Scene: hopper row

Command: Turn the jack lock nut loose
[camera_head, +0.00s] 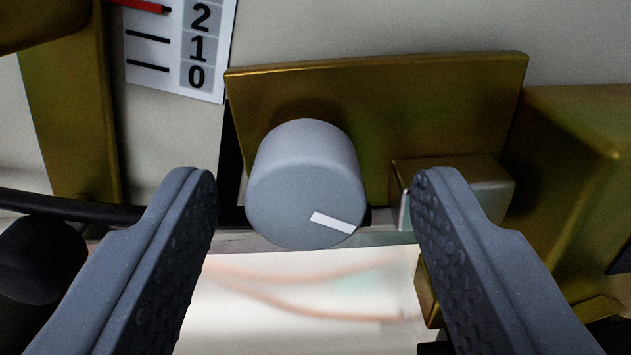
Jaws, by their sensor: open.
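A round grey knob (304,185), which I take to be the jack lock nut, sticks out from a brass-coloured plate (430,110). A white mark on its face points to the lower right. My gripper (315,190) is open, with one grey ribbed finger to the left of the knob and the other to its right. Both fingers look apart from the knob, with a wider gap on the right. How far the fingertips are from the knob in depth I cannot tell.
A small metal block (460,188) sits on the plate right of the knob, partly behind the right finger. A scale (190,45) with a red pointer is at upper left. A black cable (70,206) runs at left. A brass block (575,170) stands at right.

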